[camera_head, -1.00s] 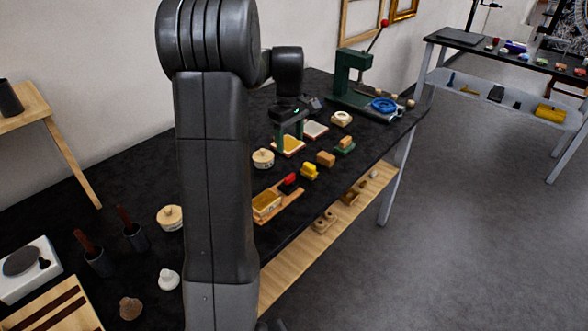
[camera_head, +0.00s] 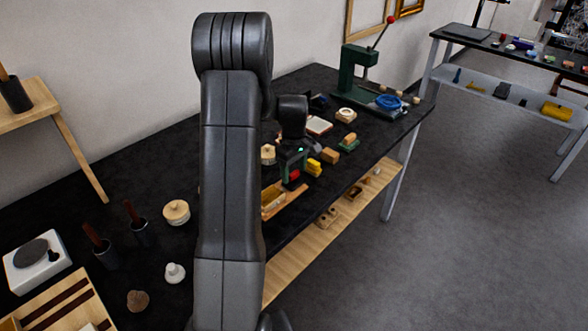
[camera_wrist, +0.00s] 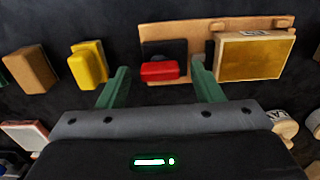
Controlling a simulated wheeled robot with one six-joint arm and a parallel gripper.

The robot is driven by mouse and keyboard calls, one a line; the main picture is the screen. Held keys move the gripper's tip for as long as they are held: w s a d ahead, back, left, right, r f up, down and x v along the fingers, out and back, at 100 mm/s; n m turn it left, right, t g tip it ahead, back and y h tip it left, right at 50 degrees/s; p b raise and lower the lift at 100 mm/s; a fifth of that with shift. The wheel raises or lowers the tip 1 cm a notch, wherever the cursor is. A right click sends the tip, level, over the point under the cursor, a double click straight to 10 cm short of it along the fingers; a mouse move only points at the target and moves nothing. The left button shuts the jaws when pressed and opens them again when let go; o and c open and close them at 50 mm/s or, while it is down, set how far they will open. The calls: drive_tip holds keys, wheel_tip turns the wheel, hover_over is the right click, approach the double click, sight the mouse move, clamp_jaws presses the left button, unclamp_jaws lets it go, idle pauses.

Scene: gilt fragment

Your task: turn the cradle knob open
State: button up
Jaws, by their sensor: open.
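The cradle is a wooden board (camera_wrist: 190,33) with a gold-faced block (camera_wrist: 255,57) at one end and a red knob (camera_wrist: 160,71) on a dark mount beside it. In the head view the cradle (camera_head: 291,202) lies near the table's front edge, and the red knob (camera_head: 294,175) shows beneath my gripper (camera_head: 293,168). In the wrist view my gripper (camera_wrist: 160,78) is open, its green fingers on either side of the red knob with gaps to both. Nothing is held. I cannot tell the exact height of the fingertips over the knob.
A yellow block (camera_wrist: 89,63) and a tan block (camera_wrist: 31,69) stand left of the fingers in the wrist view. A green press (camera_head: 357,75) with a blue ring (camera_head: 389,102) stands at the table's far end. A round wooden pot (camera_head: 176,212) sits nearer.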

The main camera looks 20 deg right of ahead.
drive_tip(key=c, duration=1)
drive_tip(key=m+b, duration=0.1)
drive_tip(key=m, duration=0.3)
drive_tip(key=m+b, duration=0.1)
drive_tip(key=m, duration=0.3)
drive_tip(key=shift+m, duration=0.3)
drive_tip(key=m+b, duration=0.1)
drive_tip(key=m, duration=0.8)
drive_tip(key=shift+r+b, duration=0.1)
drive_tip(key=shift+b, duration=0.2)
